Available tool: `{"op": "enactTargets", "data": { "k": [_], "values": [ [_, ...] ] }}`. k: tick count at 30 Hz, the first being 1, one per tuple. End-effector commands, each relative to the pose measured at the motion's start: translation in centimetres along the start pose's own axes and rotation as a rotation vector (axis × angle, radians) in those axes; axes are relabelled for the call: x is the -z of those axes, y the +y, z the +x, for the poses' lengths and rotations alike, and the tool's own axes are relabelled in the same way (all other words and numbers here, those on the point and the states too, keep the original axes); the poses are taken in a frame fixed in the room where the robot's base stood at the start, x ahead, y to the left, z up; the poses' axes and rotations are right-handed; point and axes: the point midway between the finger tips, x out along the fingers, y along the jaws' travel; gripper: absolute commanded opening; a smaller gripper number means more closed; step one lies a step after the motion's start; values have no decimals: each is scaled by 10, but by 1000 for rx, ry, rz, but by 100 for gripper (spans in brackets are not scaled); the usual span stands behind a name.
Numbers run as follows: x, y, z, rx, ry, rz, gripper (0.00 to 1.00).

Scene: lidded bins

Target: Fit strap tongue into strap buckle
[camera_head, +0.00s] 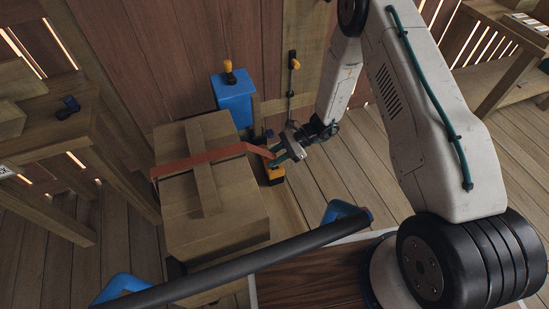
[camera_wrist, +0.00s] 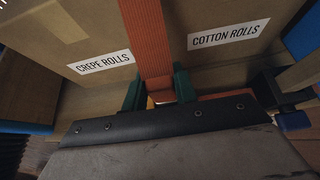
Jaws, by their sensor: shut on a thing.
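An orange-red strap (camera_head: 205,160) runs across the top of a cardboard box (camera_head: 215,205) and slopes down over its right side to my gripper (camera_head: 282,156). In the wrist view the strap (camera_wrist: 145,35) comes down the box face between the green fingers of my gripper (camera_wrist: 159,92). The fingers are shut on the strap's end, the tongue (camera_wrist: 161,97), which is partly hidden by the gripper body. An orange-yellow part (camera_head: 274,175) sits just below the fingers in the head view; I cannot tell whether it is the buckle.
A blue bin (camera_head: 235,100) with a yellow handle stands behind the box by the wooden wall. A dark clamp-like part with a blue end (camera_wrist: 293,121) is right of the fingers. A dark rail (camera_head: 240,262) crosses the foreground. Plank floor (camera_head: 365,165) is clear at right.

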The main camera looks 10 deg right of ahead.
Motion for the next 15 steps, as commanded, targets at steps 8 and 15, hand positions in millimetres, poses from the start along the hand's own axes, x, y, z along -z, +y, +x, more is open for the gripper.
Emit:
{"op": "enactTargets", "data": {
  "k": [8, 15],
  "values": [
    [6, 0, 3, 1, 0, 0, 4],
    [9, 0, 4, 1, 0, 0, 50]
  ]
}}
